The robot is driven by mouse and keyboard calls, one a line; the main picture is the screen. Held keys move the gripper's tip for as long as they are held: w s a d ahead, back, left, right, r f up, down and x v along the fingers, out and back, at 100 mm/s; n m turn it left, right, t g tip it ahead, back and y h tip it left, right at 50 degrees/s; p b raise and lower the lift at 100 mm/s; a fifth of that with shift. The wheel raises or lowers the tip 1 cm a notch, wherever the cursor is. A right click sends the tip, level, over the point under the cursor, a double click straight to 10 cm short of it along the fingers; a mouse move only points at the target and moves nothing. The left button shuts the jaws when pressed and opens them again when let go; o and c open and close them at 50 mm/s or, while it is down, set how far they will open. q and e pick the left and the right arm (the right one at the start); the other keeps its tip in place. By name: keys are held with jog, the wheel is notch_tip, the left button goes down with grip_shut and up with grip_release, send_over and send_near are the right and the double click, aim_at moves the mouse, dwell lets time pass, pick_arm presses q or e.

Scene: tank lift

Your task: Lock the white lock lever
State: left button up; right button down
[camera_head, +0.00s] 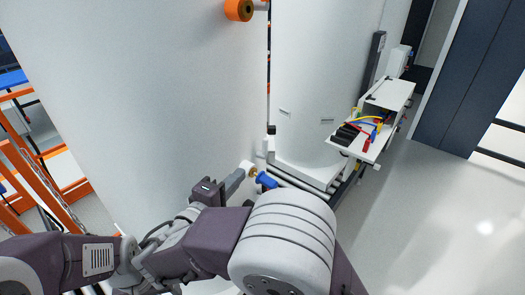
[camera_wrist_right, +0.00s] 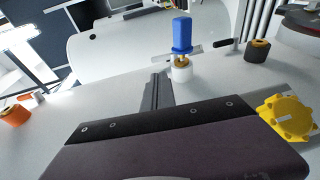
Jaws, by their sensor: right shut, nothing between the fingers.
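A blue-handled fitting (camera_wrist_right: 182,36) stands out from the pale tank wall in the right wrist view, with a brass stem and a white round base (camera_wrist_right: 181,73). It also shows in the head view as a blue knob (camera_head: 267,180) beside a short white piece (camera_head: 247,167). I cannot tell which white part is the lock lever. My right gripper (camera_wrist_right: 158,84) is shut and empty, its fingers just short of the white base and to its left in the wrist view. In the head view my right gripper (camera_head: 234,184) is at the lower left of the fitting. My left gripper is not in view.
The large white tank wall (camera_head: 150,90) fills the left and middle. An orange knob (camera_head: 238,9) is high on it. A white cart (camera_head: 372,120) with coloured tools stands right; grey floor there is clear.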

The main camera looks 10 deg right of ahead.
aim_at(265, 147)
jog(key=x, duration=0.1)
jog(key=p+x, duration=0.1)
jog(key=x, duration=0.1)
jog(key=r+p+x, duration=0.1)
jog(key=shift+w+d+f, duration=0.1)
jog(key=shift+w+d, duration=0.1)
jog(key=shift+d, duration=0.1)
jog(key=p+x, duration=0.3)
jog(key=x, duration=0.4)
jog(key=shift+w+a+f, duration=0.1)
jog(key=shift+w+f, duration=0.05)
jog(key=shift+w+d+f, duration=0.15)
jog(key=shift+w+d, duration=0.2)
jog(key=shift+w+f, duration=0.1)
